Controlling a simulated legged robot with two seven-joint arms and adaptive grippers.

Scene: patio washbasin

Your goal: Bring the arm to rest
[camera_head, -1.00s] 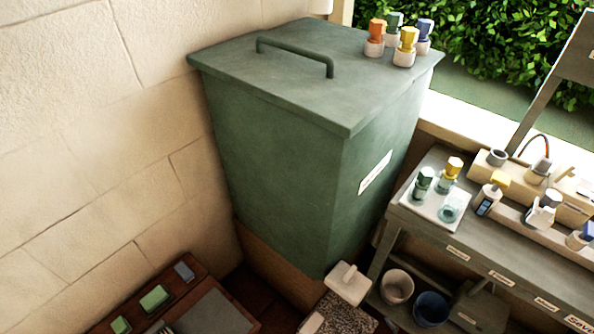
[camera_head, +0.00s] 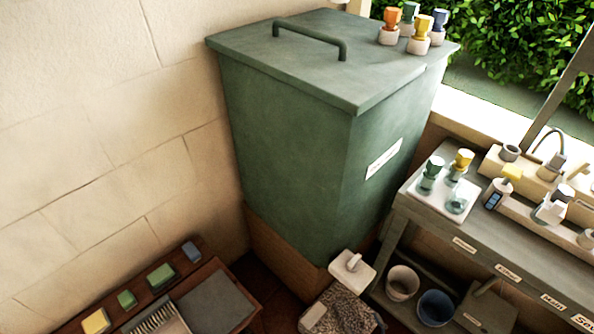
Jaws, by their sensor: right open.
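Neither of my grippers shows in the head view, and I can make out no part of either arm. A big green bin (camera_head: 285,150) with a flat lid and a bar handle (camera_head: 310,38) stands in the corner by the pale wall. Several small bottles with orange, green, yellow and blue caps (camera_head: 413,28) stand on the right end of its lid.
A grey bench (camera_head: 440,222) on the right carries a white tray (camera_head: 425,196) with small vessels, and bottles. Two buckets (camera_head: 435,306) sit below. A white block (camera_head: 352,268) lies on a speckled slab at the bottom. A wooden stand (camera_head: 225,312) is at lower left.

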